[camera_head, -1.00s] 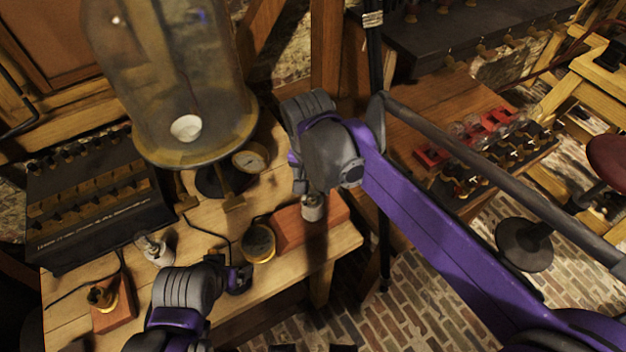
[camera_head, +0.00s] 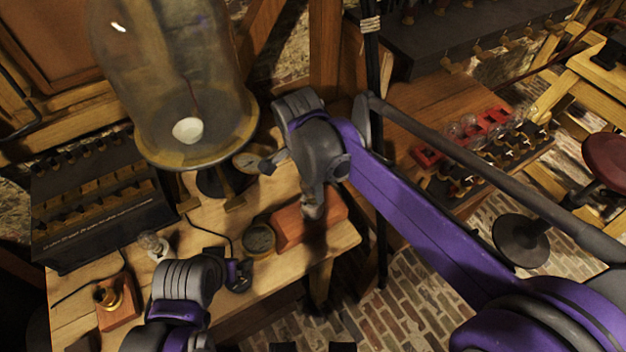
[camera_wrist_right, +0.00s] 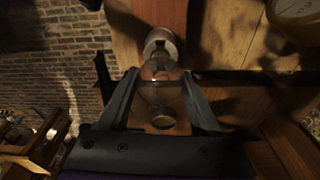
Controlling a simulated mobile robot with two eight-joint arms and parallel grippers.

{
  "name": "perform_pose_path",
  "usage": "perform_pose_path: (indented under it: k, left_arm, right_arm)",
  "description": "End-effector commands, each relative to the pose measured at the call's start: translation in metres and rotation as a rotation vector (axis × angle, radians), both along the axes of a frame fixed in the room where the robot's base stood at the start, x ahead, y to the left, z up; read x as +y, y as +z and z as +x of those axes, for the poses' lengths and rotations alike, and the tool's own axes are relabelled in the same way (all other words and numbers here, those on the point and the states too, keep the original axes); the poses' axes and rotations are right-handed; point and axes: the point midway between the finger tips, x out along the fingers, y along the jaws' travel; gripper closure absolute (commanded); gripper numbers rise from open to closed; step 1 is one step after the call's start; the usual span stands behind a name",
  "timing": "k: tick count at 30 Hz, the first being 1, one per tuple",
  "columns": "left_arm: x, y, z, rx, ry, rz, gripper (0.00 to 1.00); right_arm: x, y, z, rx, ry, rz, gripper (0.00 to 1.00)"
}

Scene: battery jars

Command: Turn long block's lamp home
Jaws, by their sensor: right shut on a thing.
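The long block (camera_head: 290,228) is a reddish wooden block lying near the table's front right edge. In the right wrist view its red-brown face (camera_wrist_right: 165,14) carries a pale round socket (camera_wrist_right: 160,43). A clear glass lamp (camera_wrist_right: 158,70) stands at that socket, between the fingers of my right gripper (camera_wrist_right: 160,78), which is shut on it. Whether the lamp is fully seated cannot be told. My left gripper (camera_head: 240,274) hangs low over the table's front; its fingers are unclear.
A large glass bell jar (camera_head: 180,90) stands behind. A round dial (camera_head: 259,239) sits against the block's left end. A small block with a brass socket (camera_head: 117,303) and another bulb (camera_head: 152,244) are at left. A black switch box (camera_head: 100,210) stands at the back left.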

Motion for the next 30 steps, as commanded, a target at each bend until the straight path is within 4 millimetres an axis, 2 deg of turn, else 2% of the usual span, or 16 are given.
perform_pose_path:
  k: [4, 10, 11, 16, 17, 25, 30]
  left_arm:
    - [0.0, 0.003, 0.001, -0.002, 0.0, 0.0, 0.09]
    - [0.0, 0.002, 0.001, -0.001, 0.0, 0.0, 0.09]
    - [0.0, 0.002, 0.001, -0.001, 0.0, 0.0, 0.09]
    - [0.0, 0.002, 0.001, -0.001, 0.0, 0.0, 0.09]
    - [0.0, 0.002, 0.001, -0.001, 0.0, 0.0, 0.09]
    - [0.0, 0.003, 0.001, -0.001, 0.0, 0.0, 0.09]
    - [0.0, 0.005, 0.001, -0.003, 0.0, 0.0, 0.09]
  right_arm:
    - [0.0, 0.0, 0.0, 0.0, -0.118, 0.0, 1.0]
    - [-0.001, 0.0, -0.001, 0.0, -0.13, 0.0, 1.0]
    - [-0.001, 0.0, -0.001, 0.0, -0.13, 0.0, 0.33]
    - [0.0, 0.0, -0.001, 0.0, -0.128, 0.0, 0.03]
    - [0.0, 0.0, -0.001, 0.0, -0.128, 0.0, 0.0]
    - [0.0, 0.002, -0.001, 0.0, -0.127, 0.0, 0.0]
    - [0.003, 0.024, -0.001, 0.0, -0.127, 0.0, 0.0]
